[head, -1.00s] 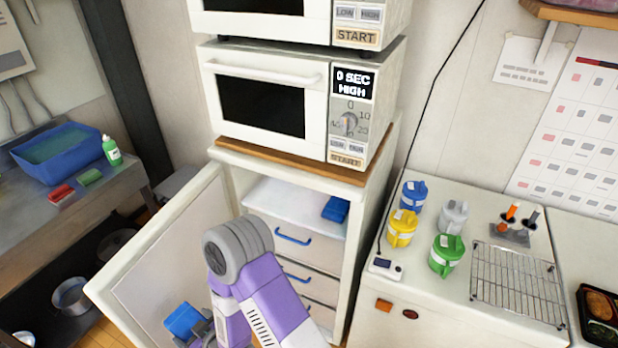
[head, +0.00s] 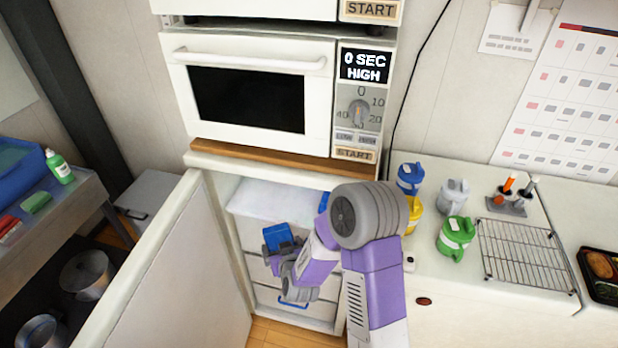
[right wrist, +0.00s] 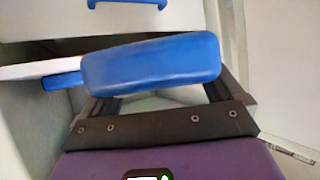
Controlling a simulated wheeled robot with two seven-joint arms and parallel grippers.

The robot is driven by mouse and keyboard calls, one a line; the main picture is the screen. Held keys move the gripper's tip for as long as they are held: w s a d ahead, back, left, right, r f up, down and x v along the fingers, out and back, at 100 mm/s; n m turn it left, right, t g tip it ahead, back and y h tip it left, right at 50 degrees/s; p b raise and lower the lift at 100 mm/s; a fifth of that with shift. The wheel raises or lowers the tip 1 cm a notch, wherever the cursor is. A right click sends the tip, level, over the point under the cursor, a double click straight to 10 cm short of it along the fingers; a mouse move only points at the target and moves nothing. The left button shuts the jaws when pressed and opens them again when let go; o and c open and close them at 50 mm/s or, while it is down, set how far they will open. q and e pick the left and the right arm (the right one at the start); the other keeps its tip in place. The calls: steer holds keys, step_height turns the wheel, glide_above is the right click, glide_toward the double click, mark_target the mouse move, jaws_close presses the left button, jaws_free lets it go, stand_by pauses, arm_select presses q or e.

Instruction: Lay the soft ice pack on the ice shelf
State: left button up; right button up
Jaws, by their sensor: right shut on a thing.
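The soft ice pack (head: 279,237) is a blue block held in my right gripper (head: 282,254), in front of the open cabinet. In the right wrist view the pack (right wrist: 150,65) lies across both fingers of the shut gripper (right wrist: 162,88). The ice shelf (head: 262,200) is the white, frosty top surface inside the cabinet, just behind and above the held pack. A second blue pack (head: 323,203) lies at the shelf's right, mostly hidden by my arm; a blue pack (right wrist: 62,82) also shows beside the held one in the wrist view. My left gripper is not in view.
The cabinet door (head: 170,275) stands open at left. Drawers with blue handles (head: 292,303) sit below the shelf; a microwave (head: 250,95) stands above. On the right counter are lidded cups (head: 455,236) and a wire rack (head: 515,255). The shelf's left part is clear.

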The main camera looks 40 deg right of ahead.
steer(key=d+r+m+h+b, duration=0.1)
steer(key=d+r+m+h, duration=0.15)
steer(key=d, duration=0.25)
steer(key=r+g, duration=0.1)
glide_above(294, 203)
steer(key=shift+w+d, duration=0.1)
steer(key=shift+w, duration=0.05)
step_height(294, 203, down, 4)
steer(key=shift+r+b, duration=0.2)
steer(key=shift+b, duration=0.25)
steer(key=shift+f, duration=0.15)
steer(key=o, duration=1)
